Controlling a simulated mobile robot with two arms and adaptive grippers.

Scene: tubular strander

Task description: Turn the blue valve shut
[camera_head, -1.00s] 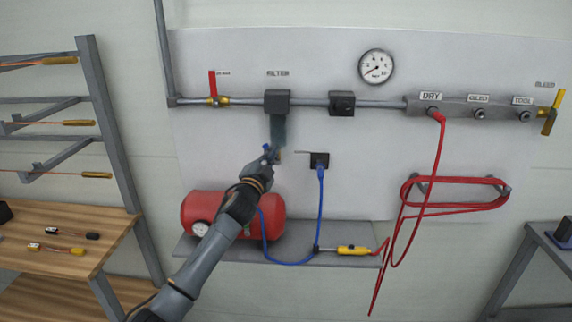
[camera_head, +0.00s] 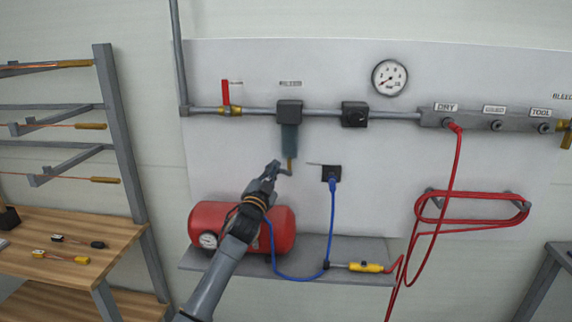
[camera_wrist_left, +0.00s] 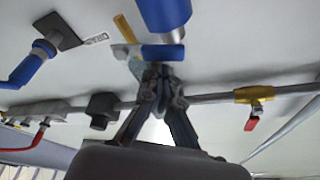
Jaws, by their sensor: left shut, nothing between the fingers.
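The blue valve handle (camera_wrist_left: 163,52) is a short blue bar just beyond my fingertips in the left wrist view. In the head view a small bluish bar (camera_head: 284,172) shows at the tip of my left gripper (camera_head: 275,166), below the brass stem (camera_head: 290,163) under the filter (camera_head: 289,138). My left gripper (camera_wrist_left: 158,72) is shut and empty, its tips very close to the blue bar; I cannot tell whether they touch. The fingers hide part of the valve. My right gripper is not in view.
A red-handled valve (camera_head: 225,95) sits on the pipe to the left. A black socket (camera_head: 331,173) with a blue hose is close on the right. A red tank (camera_head: 243,227) stands on the shelf below my arm. A gauge (camera_head: 390,77) is above the pipe.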

